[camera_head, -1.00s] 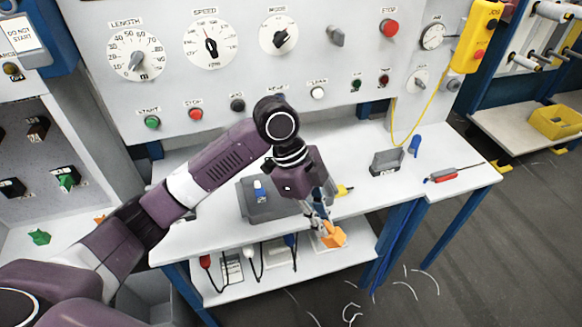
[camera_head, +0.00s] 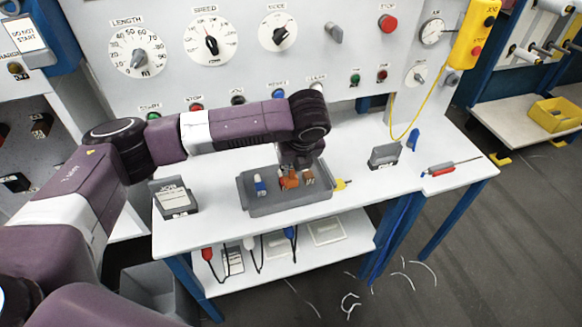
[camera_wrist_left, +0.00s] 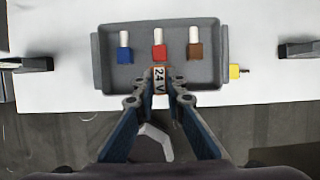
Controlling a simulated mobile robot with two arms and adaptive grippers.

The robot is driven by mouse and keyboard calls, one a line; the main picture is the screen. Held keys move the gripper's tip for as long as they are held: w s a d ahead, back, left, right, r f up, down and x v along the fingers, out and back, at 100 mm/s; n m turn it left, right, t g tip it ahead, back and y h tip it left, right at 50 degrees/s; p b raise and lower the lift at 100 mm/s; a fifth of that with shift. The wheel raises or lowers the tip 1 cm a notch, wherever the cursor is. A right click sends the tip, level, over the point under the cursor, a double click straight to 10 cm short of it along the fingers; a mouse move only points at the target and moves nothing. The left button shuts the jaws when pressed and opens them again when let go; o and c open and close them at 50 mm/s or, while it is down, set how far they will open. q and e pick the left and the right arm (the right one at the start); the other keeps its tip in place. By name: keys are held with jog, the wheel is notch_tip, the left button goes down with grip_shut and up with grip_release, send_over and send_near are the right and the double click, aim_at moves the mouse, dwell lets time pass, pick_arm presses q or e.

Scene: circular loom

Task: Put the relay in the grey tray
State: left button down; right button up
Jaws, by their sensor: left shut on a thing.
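The relay (camera_head: 290,181) is an orange block; in the left wrist view its top (camera_wrist_left: 160,74) shows a "24 V" label. My left gripper (camera_wrist_left: 160,88) is shut on it, and in the head view its wrist points down over the grey tray (camera_head: 290,206). In the left wrist view the relay overlaps the near edge of the tray (camera_wrist_left: 105,90). I cannot tell whether it touches the tray. In the tray stand a blue piece (camera_wrist_left: 124,50), a red piece (camera_wrist_left: 158,48) and a brown piece (camera_wrist_left: 194,48), each with a pale top. My right gripper is not in view.
A job card holder (camera_head: 174,200) stands left of the tray. A yellow-handled tool (camera_head: 342,184) lies close to its right side. A dark holder (camera_head: 385,158), a blue item (camera_head: 414,140) and a red tool (camera_head: 441,172) are further right.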

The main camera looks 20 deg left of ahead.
aim_at(291, 186)
pick_arm(q)
notch_tip(291, 186, down, 4)
jog(key=b, duration=0.4)
jog(key=shift+a+r, duration=0.1)
jog(key=shift+r, duration=0.15)
jog(key=shift+f, duration=2)
jog(key=shift+f, duration=0.3)
jog(key=c, duration=1.9)
grip_release()
jog(key=shift+r, duration=0.1)
